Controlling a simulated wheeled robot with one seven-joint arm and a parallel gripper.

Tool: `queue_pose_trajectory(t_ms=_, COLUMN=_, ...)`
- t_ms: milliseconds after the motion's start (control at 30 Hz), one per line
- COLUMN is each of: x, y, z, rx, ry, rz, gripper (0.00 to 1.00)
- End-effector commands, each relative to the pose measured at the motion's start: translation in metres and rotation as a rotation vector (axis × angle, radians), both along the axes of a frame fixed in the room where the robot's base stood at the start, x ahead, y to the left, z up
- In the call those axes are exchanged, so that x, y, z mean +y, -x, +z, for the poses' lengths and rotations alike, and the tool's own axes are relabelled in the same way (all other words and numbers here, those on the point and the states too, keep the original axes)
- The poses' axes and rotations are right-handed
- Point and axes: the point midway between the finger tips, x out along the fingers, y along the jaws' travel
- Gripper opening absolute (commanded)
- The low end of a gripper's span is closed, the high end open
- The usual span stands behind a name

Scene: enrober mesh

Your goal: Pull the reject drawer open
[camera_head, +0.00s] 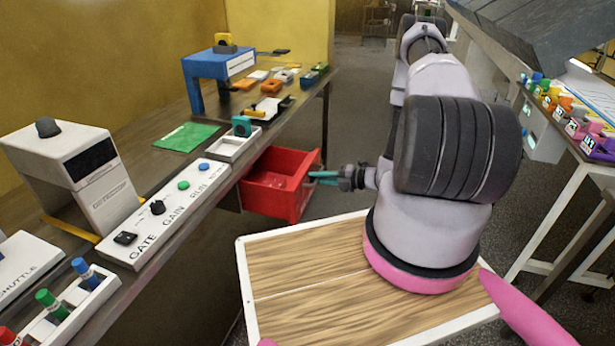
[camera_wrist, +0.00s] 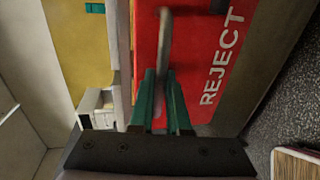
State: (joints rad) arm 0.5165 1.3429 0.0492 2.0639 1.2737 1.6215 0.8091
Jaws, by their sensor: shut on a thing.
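The reject drawer (camera_head: 272,200) is a red open-topped box under the bench. It stands pulled out from below the bench top, with its inside showing in the head view. In the wrist view its red front (camera_wrist: 200,50) carries the white word REJECT. My gripper (camera_head: 318,178) is at the drawer front, and its green fingers also show in the wrist view (camera_wrist: 162,85). The fingers are shut on the drawer's handle (camera_wrist: 165,40), a grey bar standing off the front. The drawer's back part is hidden under the bench.
The bench (camera_head: 150,215) carries a control box (camera_head: 180,200) with GATE, GAIN and RUN, a green mat (camera_head: 186,137) and a white tray (camera_head: 236,145). A wooden-topped surface with a white rim (camera_head: 300,265) lies below my arm. A table with coloured items (camera_head: 570,115) is at right.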

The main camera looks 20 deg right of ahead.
Motion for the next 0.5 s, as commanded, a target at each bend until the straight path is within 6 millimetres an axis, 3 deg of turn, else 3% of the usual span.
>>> queue_pose_trajectory(t_ms=433, x=-0.0040, y=0.0024, z=-0.0001, rx=-0.001, ry=0.001, rz=0.000, gripper=0.00)
queue_pose_trajectory(t_ms=467, x=-0.0040, y=0.0023, z=-0.0001, rx=-0.001, ry=0.001, rz=0.000, gripper=0.22)
queue_pose_trajectory(t_ms=500, x=-0.0040, y=0.0023, z=-0.0001, rx=-0.001, ry=0.001, rz=0.000, gripper=0.27)
